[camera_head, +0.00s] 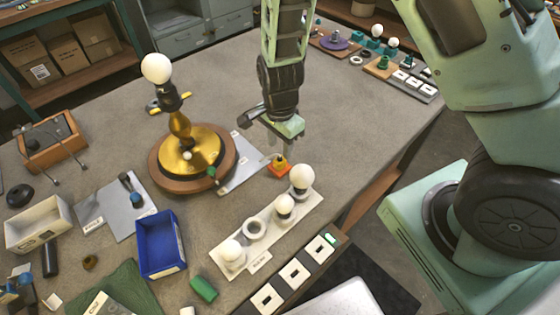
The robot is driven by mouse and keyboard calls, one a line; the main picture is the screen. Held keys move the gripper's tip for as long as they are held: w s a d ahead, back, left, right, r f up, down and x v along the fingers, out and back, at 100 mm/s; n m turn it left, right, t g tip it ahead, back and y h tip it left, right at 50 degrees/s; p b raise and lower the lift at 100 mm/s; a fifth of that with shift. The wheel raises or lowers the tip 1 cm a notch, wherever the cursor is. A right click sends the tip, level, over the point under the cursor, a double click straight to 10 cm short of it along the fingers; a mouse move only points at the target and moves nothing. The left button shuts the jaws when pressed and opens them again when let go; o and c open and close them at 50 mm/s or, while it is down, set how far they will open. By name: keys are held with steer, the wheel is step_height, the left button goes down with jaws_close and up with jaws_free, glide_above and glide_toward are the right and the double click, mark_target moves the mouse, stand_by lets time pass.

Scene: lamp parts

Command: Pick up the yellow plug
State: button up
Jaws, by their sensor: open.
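The yellow plug (280,160) sits upright on a small orange base on the table, right of the lamp. My gripper (283,147) is right over it, pointing down, with its fingers around or just above the plug's top. The fingers are open. Whether they touch the plug cannot be told, as the fingertips are small and partly overlap it in this view.
A brass lamp (181,128) with a white bulb stands to the left on a round wooden base. A white tray (266,246) with several bulbs is close in front of the plug. A blue bin (160,245) is at the front left.

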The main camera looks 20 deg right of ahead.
mark_target(280, 157)
steer(key=shift+s+f+p, duration=0.15)
steer(key=shift+f+p, duration=0.6)
steer(key=shift+f, duration=1.9)
jaws_close()
